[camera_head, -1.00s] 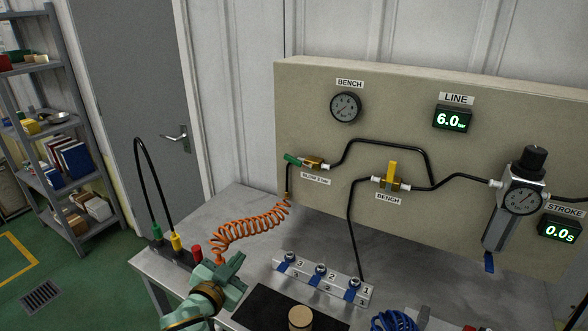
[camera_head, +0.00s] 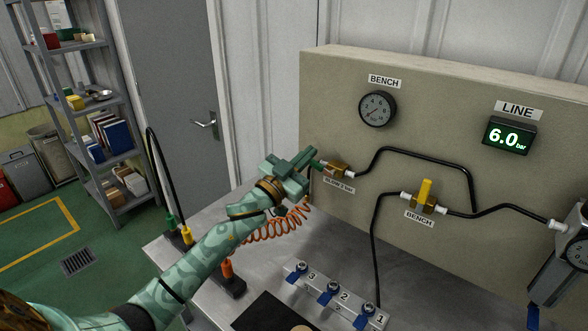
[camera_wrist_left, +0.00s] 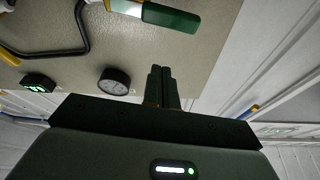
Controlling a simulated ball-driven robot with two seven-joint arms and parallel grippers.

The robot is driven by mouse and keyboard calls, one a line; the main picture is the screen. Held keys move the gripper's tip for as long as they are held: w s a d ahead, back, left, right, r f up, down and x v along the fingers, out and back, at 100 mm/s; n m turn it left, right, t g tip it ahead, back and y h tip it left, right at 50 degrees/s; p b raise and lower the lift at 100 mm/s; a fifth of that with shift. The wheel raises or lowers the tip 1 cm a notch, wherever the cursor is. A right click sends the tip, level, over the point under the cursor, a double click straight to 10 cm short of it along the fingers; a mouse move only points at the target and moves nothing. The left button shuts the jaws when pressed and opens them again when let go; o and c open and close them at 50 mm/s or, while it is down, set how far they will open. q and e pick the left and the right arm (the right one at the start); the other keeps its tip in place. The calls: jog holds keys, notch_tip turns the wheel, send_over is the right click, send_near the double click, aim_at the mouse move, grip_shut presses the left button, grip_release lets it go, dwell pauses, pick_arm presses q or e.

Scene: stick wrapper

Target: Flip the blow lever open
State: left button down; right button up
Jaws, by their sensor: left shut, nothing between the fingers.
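The blow valve (camera_head: 340,169) is a brass body on the panel above a "BLOW" label. Its green lever (camera_head: 318,165) points left along the line, its outer end partly hidden by my left gripper. In the left wrist view the green lever (camera_wrist_left: 170,19) lies at the top, beyond the fingertips and apart from them. My left gripper (camera_head: 303,160) is in front of the panel's left edge, right beside the lever's end. Its fingers are shut with nothing between them, as the left wrist view (camera_wrist_left: 161,75) shows. My right gripper is not in view.
The yellow bench valve lever (camera_head: 425,192) stands upright to the right. A bench gauge (camera_head: 377,108) and a line display (camera_head: 509,135) reading 6.0 bar are on the panel (camera_head: 330,90). An orange coiled hose (camera_head: 275,228) hangs below my gripper. Blue-levered valves (camera_head: 328,292) sit on the table.

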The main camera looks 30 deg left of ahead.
aim_at(314, 163)
pick_arm(q)
jog(key=shift+w+a+f+b, duration=0.15)
jog(key=shift+w+f+b, duration=0.25)
jog(key=shift+w+f, duration=0.35)
jog(key=shift+w+a+f+b, duration=0.1)
jog(key=shift+w+f+b, duration=0.35)
jog(key=shift+f, duration=0.35)
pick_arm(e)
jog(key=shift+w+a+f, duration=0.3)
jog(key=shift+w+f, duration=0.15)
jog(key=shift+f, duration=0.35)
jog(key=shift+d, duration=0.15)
